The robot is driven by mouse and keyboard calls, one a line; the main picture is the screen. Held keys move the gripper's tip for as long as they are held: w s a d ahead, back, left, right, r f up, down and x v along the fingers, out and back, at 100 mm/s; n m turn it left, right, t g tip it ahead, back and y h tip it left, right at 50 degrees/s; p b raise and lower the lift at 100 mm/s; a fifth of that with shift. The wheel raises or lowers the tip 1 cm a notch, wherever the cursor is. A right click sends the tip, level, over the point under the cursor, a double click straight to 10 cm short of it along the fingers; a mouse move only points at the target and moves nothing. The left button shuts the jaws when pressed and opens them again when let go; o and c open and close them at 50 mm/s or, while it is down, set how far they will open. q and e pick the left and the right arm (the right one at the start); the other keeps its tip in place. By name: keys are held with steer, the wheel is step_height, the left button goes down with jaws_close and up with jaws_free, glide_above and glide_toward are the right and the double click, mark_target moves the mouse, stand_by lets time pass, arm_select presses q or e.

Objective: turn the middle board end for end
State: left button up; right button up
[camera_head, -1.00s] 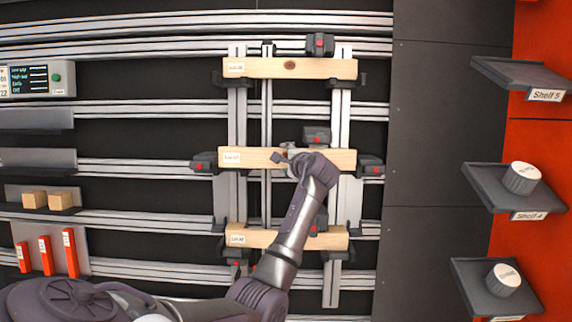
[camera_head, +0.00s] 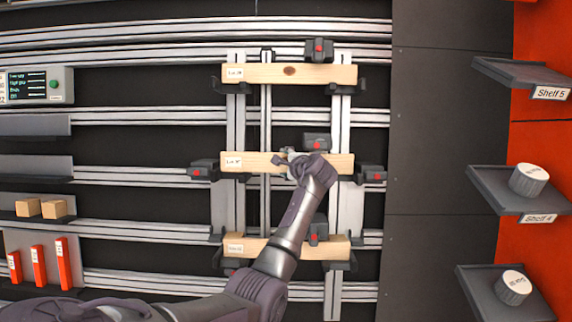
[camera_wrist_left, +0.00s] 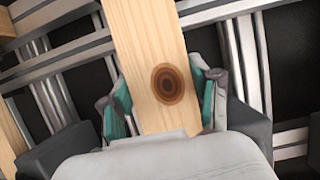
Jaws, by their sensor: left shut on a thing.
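The middle board (camera_head: 245,162) is a pale wooden bar lying level across the upright rails, with a white label at its left end. My left gripper (camera_head: 291,160) is shut on it, a little right of its middle. In the left wrist view the board (camera_wrist_left: 145,45) runs between the teal-padded fingers (camera_wrist_left: 166,105), with a dark round knot just in front of the palm. My wrist hides part of the board in the head view. My right gripper is in neither view.
Dark clamps with red buttons stand at the middle board's left end (camera_head: 203,171) and right end (camera_head: 371,173), and one (camera_head: 316,141) just above it. An upper board (camera_head: 260,74) and a lower board (camera_head: 262,244) lie parallel. Shelves (camera_head: 510,190) stand at the right.

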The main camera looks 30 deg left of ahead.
arm_select(q)
steer(key=shift+w+a+f, duration=0.1)
steer(key=shift+w+a, duration=0.05)
steer(key=shift+w, duration=0.05)
stand_by(0.6)
steer(key=shift+s+f, duration=0.1)
steer(key=shift+f, duration=0.15)
stand_by(0.6)
steer(key=o, duration=1.4)
steer(key=v, duration=1.2)
